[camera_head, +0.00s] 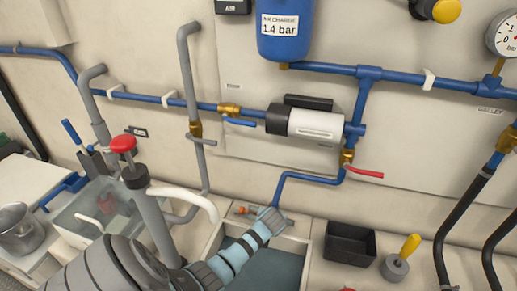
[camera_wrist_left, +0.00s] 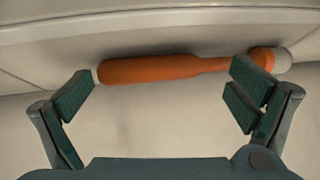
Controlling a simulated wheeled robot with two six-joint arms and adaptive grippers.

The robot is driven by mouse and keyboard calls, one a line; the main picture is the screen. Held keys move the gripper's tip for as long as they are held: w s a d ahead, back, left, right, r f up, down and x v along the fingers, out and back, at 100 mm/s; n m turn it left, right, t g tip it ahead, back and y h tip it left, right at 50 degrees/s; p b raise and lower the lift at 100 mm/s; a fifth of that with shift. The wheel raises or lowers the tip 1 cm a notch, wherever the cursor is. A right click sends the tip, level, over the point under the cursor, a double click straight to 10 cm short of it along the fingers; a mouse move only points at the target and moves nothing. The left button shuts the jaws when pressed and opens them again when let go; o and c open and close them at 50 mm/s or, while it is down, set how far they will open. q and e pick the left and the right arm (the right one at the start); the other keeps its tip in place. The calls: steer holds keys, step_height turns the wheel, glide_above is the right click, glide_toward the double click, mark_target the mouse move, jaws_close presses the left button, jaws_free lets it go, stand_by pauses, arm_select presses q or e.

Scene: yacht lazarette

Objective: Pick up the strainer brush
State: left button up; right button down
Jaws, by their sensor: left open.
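In the left wrist view a thing with an orange handle (camera_wrist_left: 160,69) and a pale rounded end (camera_wrist_left: 282,60), which looks like the strainer brush, lies sideways against a light surface. In the head view a small orange part (camera_head: 242,210) shows on the ledge by the wall, just past the end of my left arm. My left gripper (camera_wrist_left: 163,92) is open and empty. Its two dark green fingers stand apart, with the orange handle spanning ahead of the gap. I cannot tell the exact distance. In the head view its fingers are not clearly visible. My right gripper is not in view.
Blue pipes and a white-black cylinder (camera_head: 309,121) run along the wall. A clear tub (camera_head: 85,222) and metal pot (camera_head: 18,232) are at left. A black bin (camera_head: 349,243) and yellow-handled tool (camera_head: 408,249) sit right.

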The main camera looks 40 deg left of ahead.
arm_select(q)
steer(key=c, duration=1.3)
steer(key=shift+d+r, duration=0.1)
